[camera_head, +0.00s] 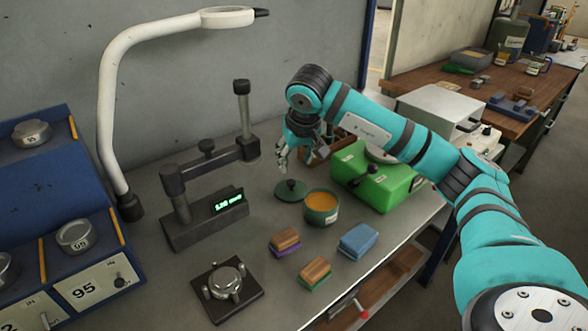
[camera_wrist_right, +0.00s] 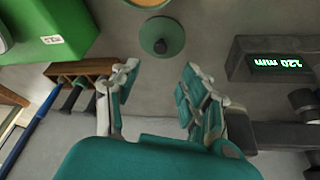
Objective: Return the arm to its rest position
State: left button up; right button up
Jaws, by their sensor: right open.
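My right arm reaches in from the right of the head view. Its turquoise gripper (camera_head: 283,160) hangs above the grey bench (camera_head: 180,285), close behind a dark green lid with a knob (camera_head: 291,190). In the right wrist view the gripper (camera_wrist_right: 160,90) is open, with nothing between its fingers. The lid also shows in that view (camera_wrist_right: 160,36), beyond the fingertips. My left gripper is in neither view.
A gauge with a lit display (camera_head: 228,200) stands left of the lid. An open tin (camera_head: 321,207), a green machine (camera_head: 385,185) and several brushes (camera_head: 359,241) are to the right or in front. A white lamp (camera_head: 112,100) arches at left. A wooden rack (camera_wrist_right: 85,69) is near the gripper.

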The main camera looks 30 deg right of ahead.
jog(key=shift+s+r, duration=0.25)
jog(key=shift+r, duration=0.25)
